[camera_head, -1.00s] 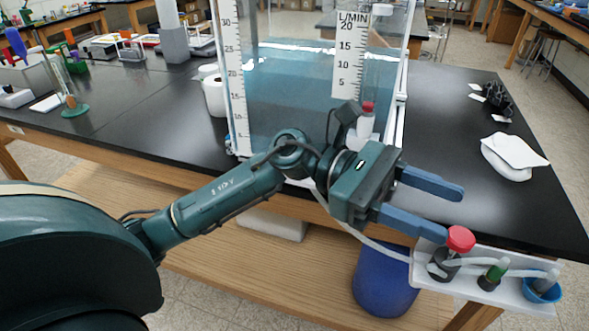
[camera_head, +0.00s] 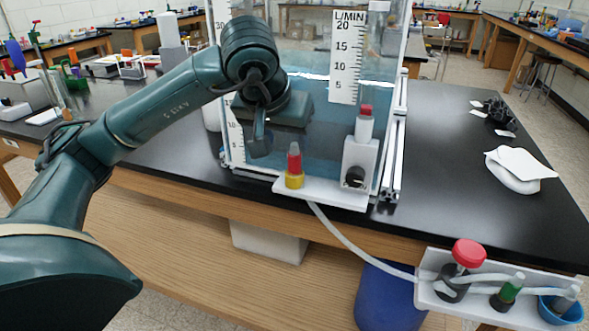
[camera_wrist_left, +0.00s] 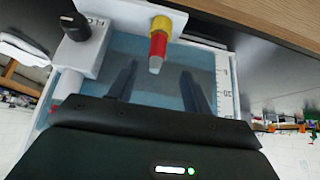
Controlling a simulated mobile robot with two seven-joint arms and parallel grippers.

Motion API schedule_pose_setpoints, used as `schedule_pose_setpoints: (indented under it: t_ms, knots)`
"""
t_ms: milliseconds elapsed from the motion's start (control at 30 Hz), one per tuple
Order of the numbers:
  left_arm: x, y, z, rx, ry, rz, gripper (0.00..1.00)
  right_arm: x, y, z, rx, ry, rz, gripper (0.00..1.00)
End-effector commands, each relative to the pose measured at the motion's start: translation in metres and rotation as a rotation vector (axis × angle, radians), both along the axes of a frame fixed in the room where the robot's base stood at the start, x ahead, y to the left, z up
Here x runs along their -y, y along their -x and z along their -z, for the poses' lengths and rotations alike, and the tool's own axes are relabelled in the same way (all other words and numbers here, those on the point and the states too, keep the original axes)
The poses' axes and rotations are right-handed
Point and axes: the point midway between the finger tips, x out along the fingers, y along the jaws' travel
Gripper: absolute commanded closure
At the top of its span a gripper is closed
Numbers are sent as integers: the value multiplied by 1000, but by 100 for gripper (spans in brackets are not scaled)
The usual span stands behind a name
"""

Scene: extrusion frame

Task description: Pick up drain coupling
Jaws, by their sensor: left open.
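No part is labelled as the drain coupling, so I cannot tell which fitting it is. A red fitting with a yellow collar (camera_head: 294,168) stands upright on a white ledge at the front of the water tank. It also shows in the left wrist view (camera_wrist_left: 158,40), ahead of and between my fingers. More fittings sit on a white bracket at the table's front right: a black one with a red cap (camera_head: 466,255), a green one (camera_head: 508,291) and one with a blue cup (camera_head: 556,308). My left gripper (camera_head: 262,148) is open and empty, left of the red-yellow fitting, apart from it.
The clear tank (camera_head: 318,110) with printed scales stands close behind the gripper. A white block with a black knob (camera_head: 357,170) is right of the red-yellow fitting. A hose (camera_head: 350,245) hangs toward the bracket (camera_head: 426,298).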

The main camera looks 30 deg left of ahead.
Motion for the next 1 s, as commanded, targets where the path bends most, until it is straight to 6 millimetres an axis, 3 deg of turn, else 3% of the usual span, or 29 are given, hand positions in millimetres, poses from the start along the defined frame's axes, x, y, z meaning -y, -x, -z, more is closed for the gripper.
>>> schedule_pose_setpoints:
  t_ms: [600,900,1000]
  knots:
    - [-4,-37,60,-2,4,0,51,2,0,-2,-1,12,-2,48]
    - [-5,-40,64,0,3,1,51,2,0,-1,-2,14,-3,48]
    - [-5,-40,64,0,4,0,59,2,0,-1,-2,14,-3,48]
